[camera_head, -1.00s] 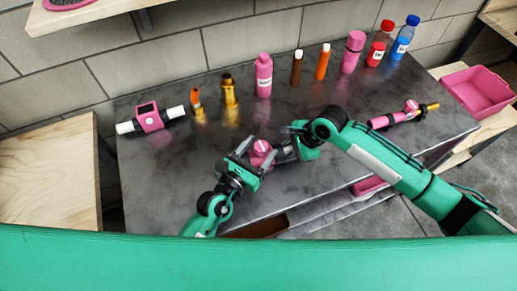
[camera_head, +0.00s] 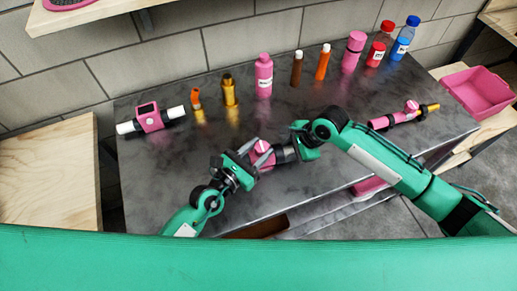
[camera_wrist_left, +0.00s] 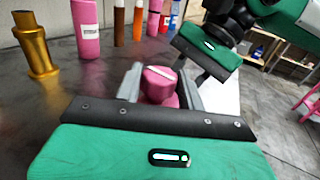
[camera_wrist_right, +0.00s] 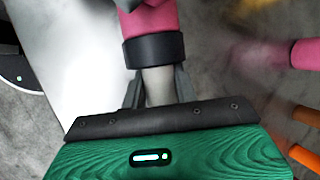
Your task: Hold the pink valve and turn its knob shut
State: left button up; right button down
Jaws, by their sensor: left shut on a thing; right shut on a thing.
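The pink valve (camera_head: 264,162) is held above the front middle of the table, between my two grippers. My right gripper (camera_wrist_right: 157,90) is shut on the pale pipe end (camera_wrist_right: 158,84) beside the valve's black collar (camera_wrist_right: 153,50). The valve's pink body (camera_wrist_right: 150,18) lies beyond that collar in the right wrist view. My left gripper (camera_wrist_left: 160,84) is shut on the round pink knob (camera_wrist_left: 158,79), with one finger on each side. A white mark on the knob's top runs slantwise in the left wrist view. The fingers partly hide the valve body in the head view.
Bottles and fittings, including a pink bottle (camera_head: 263,78), stand along the back. Another pink fitting (camera_head: 395,119) lies at the right, near a pink bin (camera_head: 480,92). The table's left front is clear.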

pick_arm(q)
jog(key=o, duration=1)
jog(key=v, duration=1.2)
pick_arm(e)
jog(key=c, duration=1)
grip_release()
